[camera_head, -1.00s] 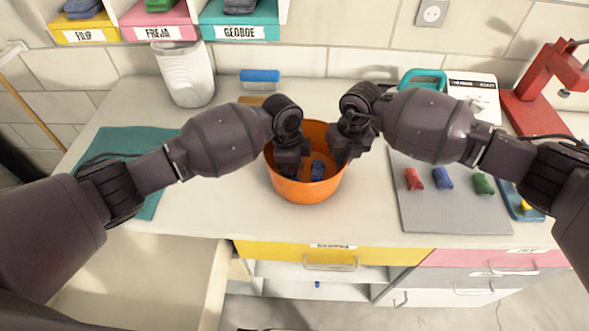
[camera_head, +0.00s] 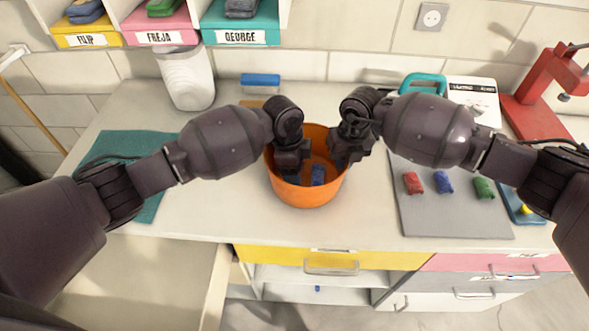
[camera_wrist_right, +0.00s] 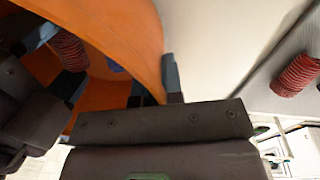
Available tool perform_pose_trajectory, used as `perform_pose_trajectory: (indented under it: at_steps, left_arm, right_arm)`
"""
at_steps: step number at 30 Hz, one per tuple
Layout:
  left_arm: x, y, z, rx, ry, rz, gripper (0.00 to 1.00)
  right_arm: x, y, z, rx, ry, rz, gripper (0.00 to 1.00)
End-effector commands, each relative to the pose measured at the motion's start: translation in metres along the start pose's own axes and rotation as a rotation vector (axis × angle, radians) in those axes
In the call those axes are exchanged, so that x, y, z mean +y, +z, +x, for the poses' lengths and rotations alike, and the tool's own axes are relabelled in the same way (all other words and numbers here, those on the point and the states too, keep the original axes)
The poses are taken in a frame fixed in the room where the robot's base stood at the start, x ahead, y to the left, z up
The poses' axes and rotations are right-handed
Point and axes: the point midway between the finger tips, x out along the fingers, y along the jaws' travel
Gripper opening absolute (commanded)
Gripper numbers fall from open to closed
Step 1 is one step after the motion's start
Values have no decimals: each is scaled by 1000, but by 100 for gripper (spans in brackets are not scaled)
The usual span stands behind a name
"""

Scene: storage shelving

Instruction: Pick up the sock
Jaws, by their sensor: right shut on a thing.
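The orange bowl (camera_head: 308,194) stands on the counter and also fills the upper left of the right wrist view (camera_wrist_right: 135,35). My right gripper (camera_wrist_right: 153,95) is shut on the bowl's wall, one finger inside and one outside; in the head view it is at the bowl's right rim (camera_head: 345,160). My left gripper (camera_head: 292,170) reaches into the bowl. In the right wrist view its fingers stand apart near a red ribbed sock (camera_wrist_right: 69,48); whether they grip it is unclear. A blue sock (camera_head: 318,174) lies in the bowl.
Red (camera_head: 413,183), blue (camera_head: 442,181) and green (camera_head: 483,187) rolled socks lie on a grey mat (camera_head: 455,220) at right. A teal mat (camera_head: 150,145) is at left. A white bin (camera_head: 186,80) and a red press (camera_head: 545,85) stand farther back.

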Motion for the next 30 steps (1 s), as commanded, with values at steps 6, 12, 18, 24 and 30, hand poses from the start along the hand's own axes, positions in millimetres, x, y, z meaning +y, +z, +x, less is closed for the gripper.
perform_pose_trajectory:
  at_steps: [6,12,18,24,30]
  left_arm:
    - [-1,-6,-39,0,-4,2,51]
    - [-1,-10,-71,-1,-3,1,51]
    - [0,-13,-87,-1,-1,1,51]
    - [0,-14,-95,-1,-1,0,51]
    - [0,-16,-104,-1,1,0,51]
  right_arm:
    - [-1,-1,1,3,-3,0,0]
    - [-1,-1,1,3,-3,0,0]
    - [-1,-1,0,3,-3,0,0]
    - [0,-1,-6,2,-3,0,0]
    - [1,0,-15,2,-1,0,0]
